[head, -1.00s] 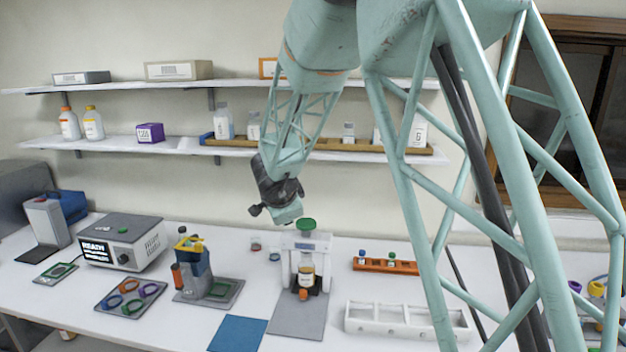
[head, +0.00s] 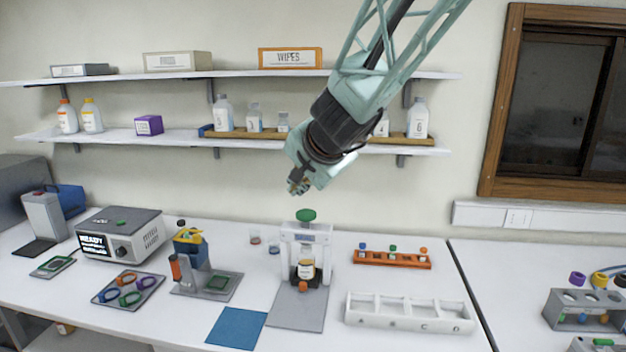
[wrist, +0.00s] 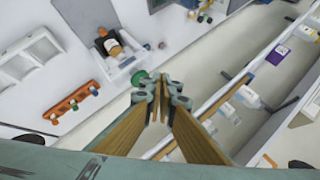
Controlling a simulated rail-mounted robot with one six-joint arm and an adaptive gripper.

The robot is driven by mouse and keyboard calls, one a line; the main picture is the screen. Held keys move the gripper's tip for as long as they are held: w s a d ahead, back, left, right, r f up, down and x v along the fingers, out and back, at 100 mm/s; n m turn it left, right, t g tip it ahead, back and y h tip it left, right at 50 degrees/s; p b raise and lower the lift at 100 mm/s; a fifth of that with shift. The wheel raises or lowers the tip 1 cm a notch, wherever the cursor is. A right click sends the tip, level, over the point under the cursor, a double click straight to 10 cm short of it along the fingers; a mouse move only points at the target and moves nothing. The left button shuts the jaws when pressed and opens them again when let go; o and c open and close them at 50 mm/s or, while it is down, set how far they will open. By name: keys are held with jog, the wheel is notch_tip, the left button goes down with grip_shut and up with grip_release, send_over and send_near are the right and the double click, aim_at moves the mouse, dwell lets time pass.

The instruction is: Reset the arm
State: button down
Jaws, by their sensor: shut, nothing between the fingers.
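My gripper (head: 298,188) hangs in the air above the back of the white bench and in front of the lower wall shelf. It is up and to the left of the green knob (head: 306,215) on the white press stand (head: 322,237). In the wrist view my gripper (wrist: 161,80) has its fingertips together with nothing between them. My arm comes down from the top right of the head view. The amber bottle (head: 306,269) stands in the press stand, apart from my gripper, and also shows in the wrist view (wrist: 115,49).
Wall shelves (head: 110,136) with bottles and boxes run behind my arm. The bench holds a display device (head: 122,236), a ring tray (head: 145,299), an orange rack (head: 392,261) and a white compartment tray (head: 408,313). A blue mat (head: 236,328) lies bare at the front.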

jog(key=s+d+n+g+b, duration=0.15)
jog(key=s+d, duration=0.25)
jog(key=s, duration=0.7)
jog(key=s+d+n+g+b, duration=0.1)
jog(key=s+d+n+b, duration=0.3)
jog(key=s, duration=0.7)
jog(key=s+d+f+h, duration=0.1)
jog(key=s+d+f, duration=0.2)
jog(key=s, duration=0.6)
jog(key=s+d+f+n+g+h+b, duration=0.1)
jog(key=s+d+f, duration=0.2)
jog(key=s+d, duration=0.5)
jog(key=s+d+f+n+g+h+b, duration=0.1)
jog(key=s+d+f, duration=0.3)
jog(key=s, duration=0.7)
jog(key=shift+s+d+h, duration=0.3)
jog(key=shift+s+d, duration=0.1)
jog(key=shift+d, duration=0.8)
jog(key=shift+w+r+g, duration=0.15)
jog(key=shift+g, duration=0.1)
